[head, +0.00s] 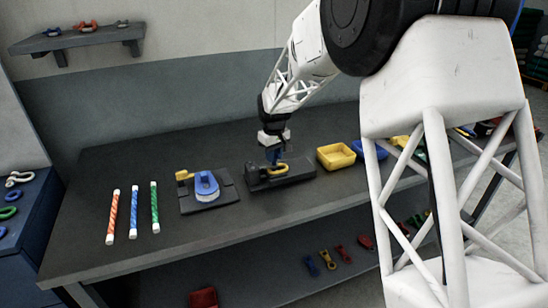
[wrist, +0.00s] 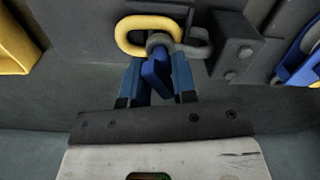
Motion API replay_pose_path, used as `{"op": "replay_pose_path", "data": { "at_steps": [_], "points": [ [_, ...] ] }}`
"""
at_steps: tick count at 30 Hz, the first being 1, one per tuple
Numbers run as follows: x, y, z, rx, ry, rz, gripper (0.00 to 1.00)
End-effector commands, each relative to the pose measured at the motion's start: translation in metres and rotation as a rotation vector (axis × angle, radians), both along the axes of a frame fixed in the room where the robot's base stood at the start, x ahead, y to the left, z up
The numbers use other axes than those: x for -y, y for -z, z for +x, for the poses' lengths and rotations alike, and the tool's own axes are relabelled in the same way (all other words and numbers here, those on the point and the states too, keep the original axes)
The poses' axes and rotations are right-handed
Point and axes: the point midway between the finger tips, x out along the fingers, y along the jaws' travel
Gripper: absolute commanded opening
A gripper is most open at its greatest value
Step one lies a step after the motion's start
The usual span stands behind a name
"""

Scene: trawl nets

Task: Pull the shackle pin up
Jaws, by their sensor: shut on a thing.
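My gripper (head: 273,157) points down over a dark fixture block (head: 298,172) on the bench. In the wrist view its two blue fingers (wrist: 157,66) stand on either side of the blue head of the shackle pin (wrist: 154,78) and are shut on it. The pin head sits at a grey shackle (wrist: 192,47), which is linked with a yellow oval ring (wrist: 134,32). The yellow ring also shows in the head view (head: 277,171), just below the fingers. The pin's lower part is hidden, so I cannot tell how far it sits in the shackle.
A plate with a blue-and-yellow fitting (head: 205,186) lies left of the block. Orange, blue and green striped rods (head: 133,213) lie farther left. A yellow tray (head: 335,156) and a blue tray (head: 373,149) stand close on the right. The bench front (head: 225,225) is clear.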

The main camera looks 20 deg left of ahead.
Motion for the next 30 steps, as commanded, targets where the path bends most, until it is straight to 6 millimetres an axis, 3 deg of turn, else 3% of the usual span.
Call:
{"op": "replay_pose_path", "data": {
  "at_steps": [6,15,16,20,30],
  "points": [
    [0.0,-0.023,0.0,0.001,0.0,0.001,0.0],
    [0.0,-0.027,0.0,0.002,0.0,0.002,0.0],
    [0.0,-0.027,0.0,0.002,0.0,0.002,0.3],
    [0.0,-0.026,0.0,0.002,0.0,0.001,0.5],
    [0.0,-0.025,0.0,0.001,0.0,0.001,0.52]
  ]
}}
